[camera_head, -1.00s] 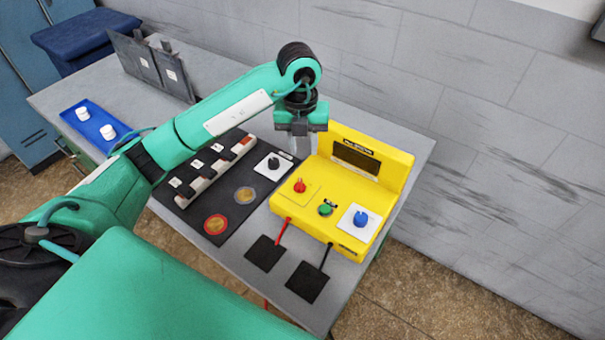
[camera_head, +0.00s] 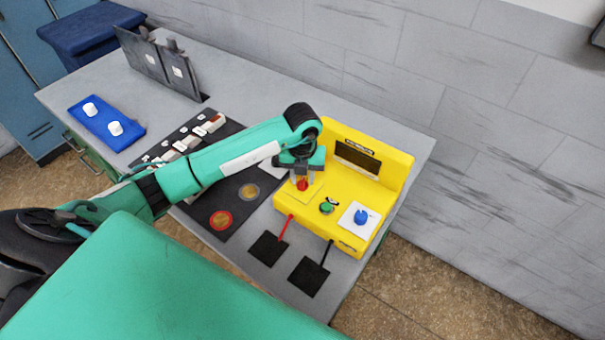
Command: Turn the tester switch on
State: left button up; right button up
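The yellow tester (camera_head: 340,190) stands at the right end of the grey table, with a dark display on its raised back. On its top are a red knob (camera_head: 302,185), a green button (camera_head: 327,207) and a blue knob (camera_head: 361,216) on a white plate. My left gripper (camera_head: 303,181) points down right over the red knob. Its fingers look apart, one on each side of the knob; whether they touch it is too small to tell. The gripper partly hides the knob. My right gripper is out of view.
Red and black leads run from the tester to black pads (camera_head: 309,276). Left of it lies a dark panel (camera_head: 237,206) with round discs and a row of switches, partly behind my arm. A blue tray (camera_head: 92,128) holds white pieces. A grey wall stands behind.

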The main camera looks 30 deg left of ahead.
pick_arm(q)
jog(key=shift+f, duration=0.25)
grip_shut()
